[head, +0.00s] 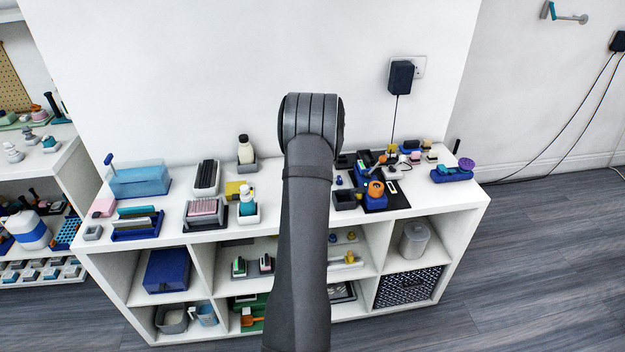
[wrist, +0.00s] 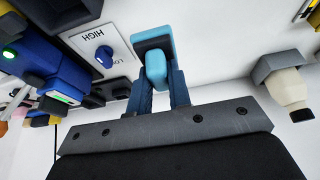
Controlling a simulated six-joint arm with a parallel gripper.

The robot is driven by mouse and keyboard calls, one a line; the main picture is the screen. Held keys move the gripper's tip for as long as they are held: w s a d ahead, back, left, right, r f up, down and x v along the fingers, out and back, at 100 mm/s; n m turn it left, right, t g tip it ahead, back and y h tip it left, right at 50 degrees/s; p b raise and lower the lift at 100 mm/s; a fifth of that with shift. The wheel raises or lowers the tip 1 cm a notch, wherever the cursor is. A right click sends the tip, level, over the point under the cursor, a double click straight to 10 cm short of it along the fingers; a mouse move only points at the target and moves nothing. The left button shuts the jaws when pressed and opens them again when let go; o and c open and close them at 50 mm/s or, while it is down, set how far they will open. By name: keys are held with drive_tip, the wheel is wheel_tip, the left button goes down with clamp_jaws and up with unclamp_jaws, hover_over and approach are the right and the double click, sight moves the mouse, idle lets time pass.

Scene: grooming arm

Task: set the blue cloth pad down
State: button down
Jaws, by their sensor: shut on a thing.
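My gripper (wrist: 158,75) shows in the wrist view, its two dark blue fingers closed from either side. A light blue piece with a rounded end, which looks like the blue cloth pad (wrist: 155,70), sits between them. A dark patch lies just beyond the piece, under a light blue edge. I cannot tell whether the piece touches anything below it. In the head view my arm rises in front of the white shelf unit, and it hides my gripper and the pad.
A cream bottle (wrist: 289,88) in a grey holder is at right. The crowded white shelf unit (head: 170,236) has little free top.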

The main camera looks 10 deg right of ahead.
drive_tip(key=shift+w+a+f, duration=0.5)
drive_tip(key=shift+w+a, duration=0.1)
drive_tip(key=shift+f, duration=2)
drive_tip(key=shift+f, duration=0.1)
drive_tip(key=c, duration=1.3)
unclamp_jaws()
drive_tip(key=shift+c, duration=0.2)
drive_tip(key=v, duration=1.2)
